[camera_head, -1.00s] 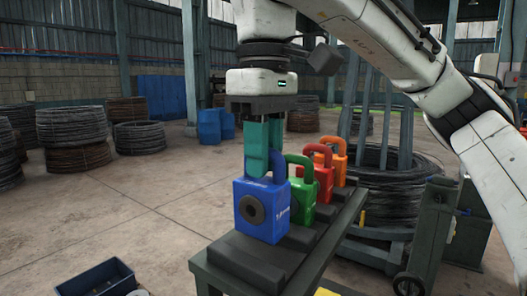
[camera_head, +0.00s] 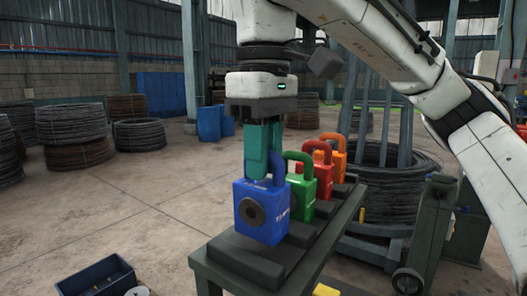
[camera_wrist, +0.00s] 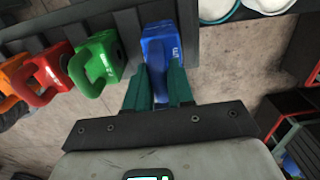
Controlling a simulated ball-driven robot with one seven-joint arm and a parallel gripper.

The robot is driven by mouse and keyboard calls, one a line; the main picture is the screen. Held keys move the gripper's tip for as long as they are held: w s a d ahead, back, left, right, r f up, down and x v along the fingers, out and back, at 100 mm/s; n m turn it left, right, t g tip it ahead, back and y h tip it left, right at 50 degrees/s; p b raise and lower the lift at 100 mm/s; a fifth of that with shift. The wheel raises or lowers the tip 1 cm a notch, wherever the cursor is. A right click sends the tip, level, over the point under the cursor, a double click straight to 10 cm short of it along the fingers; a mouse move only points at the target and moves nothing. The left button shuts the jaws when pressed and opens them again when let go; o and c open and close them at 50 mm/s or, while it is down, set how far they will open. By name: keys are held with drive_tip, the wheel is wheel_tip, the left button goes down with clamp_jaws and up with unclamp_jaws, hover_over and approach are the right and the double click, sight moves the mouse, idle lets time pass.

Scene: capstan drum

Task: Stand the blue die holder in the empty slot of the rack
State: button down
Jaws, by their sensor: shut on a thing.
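The blue die holder (camera_head: 260,218) is upright, with a round dark bore on its front face. My gripper (camera_head: 264,180) is above it, with teal fingers shut on its handle. In the wrist view the holder (camera_wrist: 160,42) shows between the two fingers (camera_wrist: 158,88). The dark rack (camera_head: 238,262) carries green (camera_head: 303,196), red (camera_head: 323,182) and orange (camera_head: 338,158) die holders in a row behind the blue one. The blue holder is in line with them at the near end, just behind the front bar. I cannot tell whether its base touches the rack.
A dark blue bin (camera_head: 98,280) is on the floor at the lower left. Coils of wire (camera_head: 72,122) stand at the back left, and another coil (camera_head: 385,185) is behind the rack. A dark green machine (camera_head: 430,230) stands to the right.

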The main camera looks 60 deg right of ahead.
drive_tip(key=shift+f+b, duration=0.45)
drive_tip(key=shift+f, duration=0.7)
idle(0.8)
drive_tip(key=shift+c, duration=2.1)
unclamp_jaws()
drive_tip(key=shift+r+p, duration=3.05)
drive_tip(key=shift+p, duration=0.25)
drive_tip(key=shift+f, duration=0.1)
